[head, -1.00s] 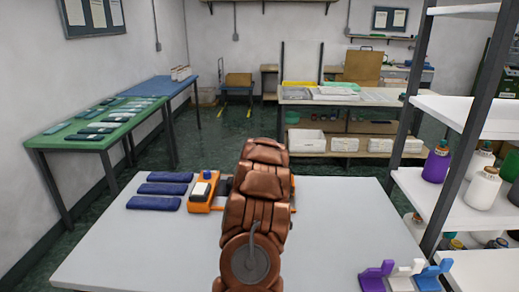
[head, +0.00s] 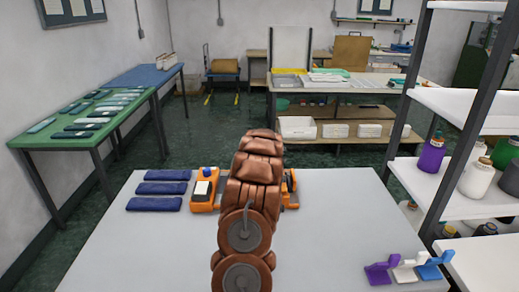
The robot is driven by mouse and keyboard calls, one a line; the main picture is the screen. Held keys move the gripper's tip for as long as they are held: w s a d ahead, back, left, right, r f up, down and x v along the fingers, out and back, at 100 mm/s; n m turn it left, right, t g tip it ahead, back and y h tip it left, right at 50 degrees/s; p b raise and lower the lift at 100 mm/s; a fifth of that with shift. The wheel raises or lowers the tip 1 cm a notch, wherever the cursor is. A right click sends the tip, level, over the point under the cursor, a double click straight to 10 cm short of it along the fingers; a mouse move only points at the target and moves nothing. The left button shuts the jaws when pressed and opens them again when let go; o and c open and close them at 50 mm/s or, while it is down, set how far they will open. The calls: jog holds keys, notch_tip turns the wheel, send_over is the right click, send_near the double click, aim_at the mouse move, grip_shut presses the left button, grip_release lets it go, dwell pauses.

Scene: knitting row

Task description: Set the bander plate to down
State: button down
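An orange device (head: 205,188), with a pale block on its left part, stands at the back of the grey table and looks like the bander. My brown arm covers its middle. Another orange part (head: 291,188) shows to the right of the arm. I cannot make out the plate or whether it is up or down. My gripper is hidden behind the arm links, so its fingers and any contact with the device do not show.
Several dark blue folded pieces (head: 161,189) lie left of the device on the grey table (head: 150,245). Small purple, white and blue stands (head: 407,268) are at its front right. A shelf rack (head: 465,130) with bottles rises at the right. The table's left front is clear.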

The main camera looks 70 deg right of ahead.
jog(key=shift+w+f, duration=0.15)
jog(key=shift+f, duration=0.05)
jog(key=shift+d, duration=0.1)
jog(key=c, duration=0.7)
grip_release()
jog(key=v, duration=1.2)
jog(key=shift+d+r, duration=0.1)
dwell(0.5)
